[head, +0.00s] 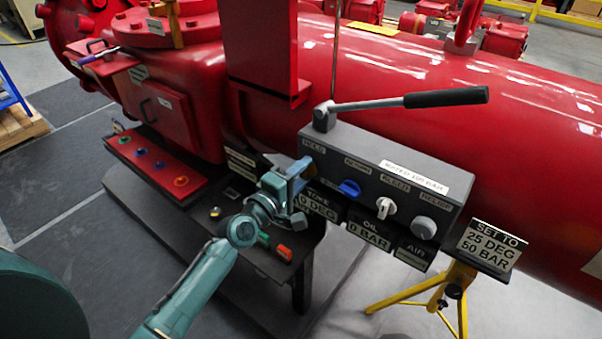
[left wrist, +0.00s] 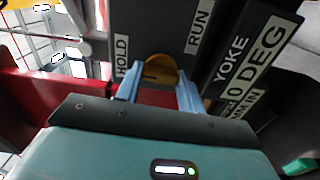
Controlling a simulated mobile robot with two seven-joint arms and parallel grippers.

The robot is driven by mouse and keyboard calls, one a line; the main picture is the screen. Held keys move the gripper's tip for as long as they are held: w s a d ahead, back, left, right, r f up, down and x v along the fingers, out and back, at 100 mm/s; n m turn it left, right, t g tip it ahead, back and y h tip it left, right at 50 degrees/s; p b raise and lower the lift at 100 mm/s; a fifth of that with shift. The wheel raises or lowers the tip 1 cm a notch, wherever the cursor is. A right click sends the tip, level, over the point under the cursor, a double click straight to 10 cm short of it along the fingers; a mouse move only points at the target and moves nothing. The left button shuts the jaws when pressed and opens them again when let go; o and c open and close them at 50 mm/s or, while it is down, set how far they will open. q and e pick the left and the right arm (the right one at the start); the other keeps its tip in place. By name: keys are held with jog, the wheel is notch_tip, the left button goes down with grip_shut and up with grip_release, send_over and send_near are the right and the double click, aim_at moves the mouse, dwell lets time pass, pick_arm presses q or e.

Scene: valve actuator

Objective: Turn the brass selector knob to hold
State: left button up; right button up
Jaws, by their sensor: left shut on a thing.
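The brass selector knob (left wrist: 160,68) sits on the grey panel, between a HOLD label (left wrist: 121,56) on its left and a RUN label (left wrist: 198,28) on its right in the left wrist view. My left gripper (left wrist: 160,88) is shut on it, one blue finger on each side. The fingers hide part of the knob, and I cannot tell exactly which label it points to. My right gripper is not in view.
The box front carries a blue knob (head: 349,188), a white knob (head: 386,207) and a grey knob (head: 424,228). A black-handled lever (head: 445,97) extends over its top. A SET TO sign (head: 490,247) stands on a yellow tripod at right. A red button panel (head: 155,162) lies left.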

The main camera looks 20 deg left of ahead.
pick_arm(q)
jog(key=o, duration=1)
jog(key=b+v, duration=0.1)
jog(key=v, duration=1.2)
jog(key=shift+b, duration=0.3)
jog(key=shift+s, duration=0.15)
jog(key=s+d+f+m+g+y+p, duration=0.1)
jog(key=s+d+f+m+g, duration=0.2)
jog(key=s+f+m, duration=0.3)
jog(key=s+d+f+m+g+y+p, duration=0.1)
jog(key=s+d+f+m+g, duration=0.2)
jog(key=s+f+m, duration=0.4)
notch_tip(320, 180, down, 3)
jog(key=m, duration=0.3)
jog(key=shift+d+r+y, duration=0.2)
jog(key=shift+y, duration=0.2)
